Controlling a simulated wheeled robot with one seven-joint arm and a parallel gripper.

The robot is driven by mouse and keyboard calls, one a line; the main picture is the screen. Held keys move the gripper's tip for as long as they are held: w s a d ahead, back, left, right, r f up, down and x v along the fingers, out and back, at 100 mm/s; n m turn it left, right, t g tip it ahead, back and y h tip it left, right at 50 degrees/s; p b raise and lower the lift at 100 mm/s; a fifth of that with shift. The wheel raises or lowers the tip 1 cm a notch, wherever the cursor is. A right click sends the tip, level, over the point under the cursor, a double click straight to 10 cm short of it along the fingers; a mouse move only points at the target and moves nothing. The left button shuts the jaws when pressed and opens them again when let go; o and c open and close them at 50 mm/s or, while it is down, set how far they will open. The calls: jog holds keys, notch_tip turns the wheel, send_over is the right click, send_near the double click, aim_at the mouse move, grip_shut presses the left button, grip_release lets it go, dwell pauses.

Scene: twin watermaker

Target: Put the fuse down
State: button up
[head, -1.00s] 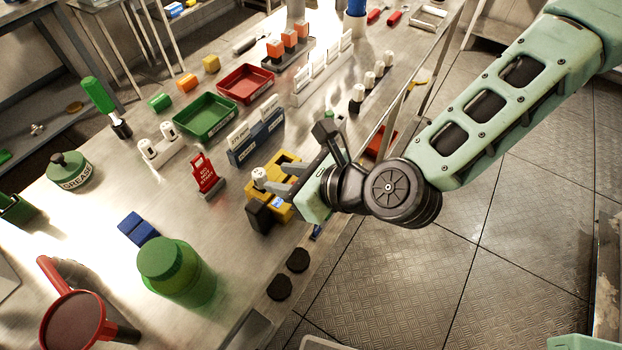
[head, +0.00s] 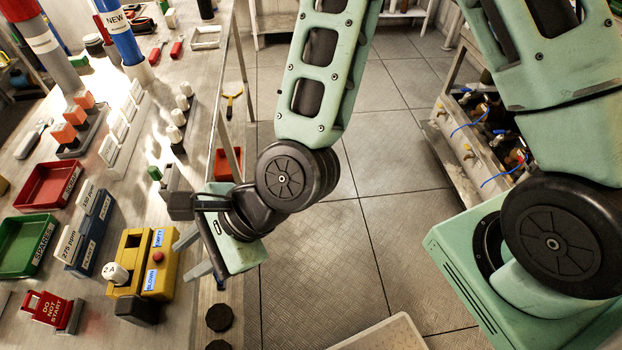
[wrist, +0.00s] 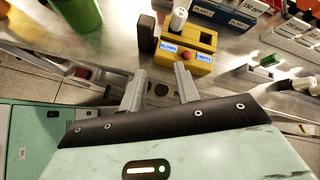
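The fuse, a white cylinder marked 2A (head: 117,273), is upright at the left part of a yellow box (head: 160,272) with BLOWN and EMPTY labels and a red button. In the wrist view the fuse (wrist: 178,20) shows at the box's far-left side; its lower end is hidden there, so how deep it sits I cannot tell. My gripper (head: 189,256) is open and empty at the bench's front edge, apart from the fuse. In the wrist view my two fingers (wrist: 160,71) point toward the box with a clear gap between them.
A black block (head: 137,309) stands against the box's near side. A red DO NOT START sign (head: 46,309), blue card holder (head: 90,238), green tray (head: 27,246) and red tray (head: 47,186) are left. Open floor lies right.

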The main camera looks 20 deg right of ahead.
jog(key=s+d+r+n+g+h, duration=0.1)
jog(key=d+r+n+h, duration=0.3)
jog(key=d+n, duration=0.6)
jog(key=s+d+r+n+h, duration=0.2)
jog(key=d+r+n+h, duration=0.3)
jog(key=d+n, duration=0.5)
jog(key=n, duration=0.3)
jog(key=shift+r+g, duration=0.2)
jog(key=shift+g, duration=0.2)
